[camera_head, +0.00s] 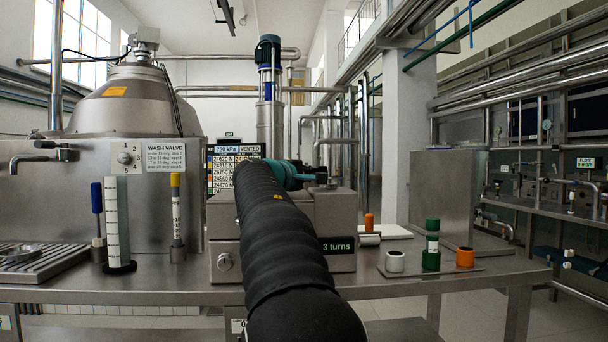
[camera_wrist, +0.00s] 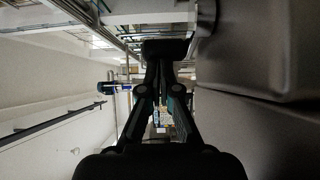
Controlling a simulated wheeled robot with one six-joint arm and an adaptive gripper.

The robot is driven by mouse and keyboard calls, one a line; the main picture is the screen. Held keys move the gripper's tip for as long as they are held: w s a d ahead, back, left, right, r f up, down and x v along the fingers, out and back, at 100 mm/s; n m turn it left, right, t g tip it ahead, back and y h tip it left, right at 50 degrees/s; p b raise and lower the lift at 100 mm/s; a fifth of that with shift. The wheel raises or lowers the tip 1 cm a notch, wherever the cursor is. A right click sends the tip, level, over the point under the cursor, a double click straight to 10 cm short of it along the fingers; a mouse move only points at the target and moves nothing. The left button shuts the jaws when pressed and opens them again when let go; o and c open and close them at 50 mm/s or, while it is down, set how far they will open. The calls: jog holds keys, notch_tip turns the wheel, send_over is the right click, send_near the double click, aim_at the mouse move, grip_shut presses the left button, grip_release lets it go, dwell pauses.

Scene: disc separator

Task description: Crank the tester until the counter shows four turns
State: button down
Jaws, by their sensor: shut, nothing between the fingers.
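The tester is a steel box (camera_head: 335,210) on the bench, partly hidden behind my arm. Its counter (camera_head: 336,246) on the front reads "3 turns". An orange upright grip (camera_head: 369,221) above a pale cylinder (camera_head: 369,239) is at the tester's right side; it looks like the crank, but the link is not clear. My gripper (camera_wrist: 165,48) is shut and empty in the wrist view, with its fingertips together near the steel surface. In the head view my wrist is above the tester's top, and my forearm hides part of the tester's front.
A screen (camera_head: 222,172) behind the arm reads "730 kPa" and "VENTED". A tray (camera_head: 450,270) at right holds a white ring (camera_head: 395,261), a green-and-white stack (camera_head: 431,245) and an orange piece (camera_head: 465,257). A tall graduated cylinder (camera_head: 117,220) stands at left.

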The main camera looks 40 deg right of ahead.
jog(key=shift+x, duration=0.95)
jog(key=shift+s+d, duration=0.2)
jog(key=shift+d, duration=1.05)
jog(key=shift+s+d, duration=0.1)
jog(key=shift+d, duration=0.05)
dwell(0.3)
